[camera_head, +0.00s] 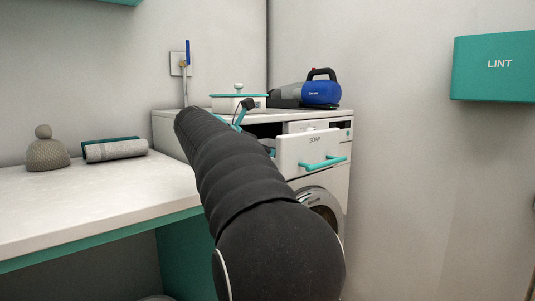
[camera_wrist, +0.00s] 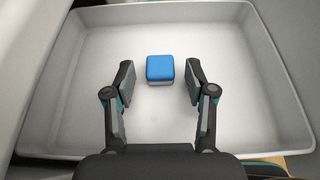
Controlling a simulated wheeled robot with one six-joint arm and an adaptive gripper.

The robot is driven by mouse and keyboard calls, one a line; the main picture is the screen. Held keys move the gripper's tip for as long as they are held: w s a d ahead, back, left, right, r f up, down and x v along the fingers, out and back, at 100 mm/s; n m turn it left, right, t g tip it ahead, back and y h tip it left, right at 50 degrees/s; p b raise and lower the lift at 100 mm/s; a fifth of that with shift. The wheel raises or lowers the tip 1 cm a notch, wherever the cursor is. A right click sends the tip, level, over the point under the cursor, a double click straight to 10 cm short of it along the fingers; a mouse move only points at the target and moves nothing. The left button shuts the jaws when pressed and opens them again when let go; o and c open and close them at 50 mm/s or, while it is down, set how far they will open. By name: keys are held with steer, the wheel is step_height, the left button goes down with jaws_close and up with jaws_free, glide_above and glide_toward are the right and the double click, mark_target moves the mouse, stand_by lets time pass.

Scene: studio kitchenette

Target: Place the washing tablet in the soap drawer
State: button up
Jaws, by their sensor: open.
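The washing tablet (camera_wrist: 160,69) is a small block with a blue top and a pale grey lower part. In the wrist view it lies on the floor of the grey soap drawer (camera_wrist: 235,110). My gripper (camera_wrist: 160,83) is open, with one finger on each side of the tablet and a gap on both sides. In the head view the soap drawer (camera_head: 308,152) is pulled out of the washing machine (camera_head: 338,179), with a white front marked SOAP and a teal handle. My arm hides much of the machine there, and the tablet does not show.
A white lidded pot (camera_head: 232,102) and a blue appliance (camera_head: 321,92) stand on top of the washing machine. A counter (camera_head: 95,207) at left bears rolled towels (camera_head: 115,150) and a grey knobbed object (camera_head: 47,154). A teal LINT box (camera_head: 497,66) hangs on the right wall.

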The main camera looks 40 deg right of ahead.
steer(key=w+v, duration=0.1)
steer(key=v, duration=1.1)
steer(key=shift+s, duration=0.45)
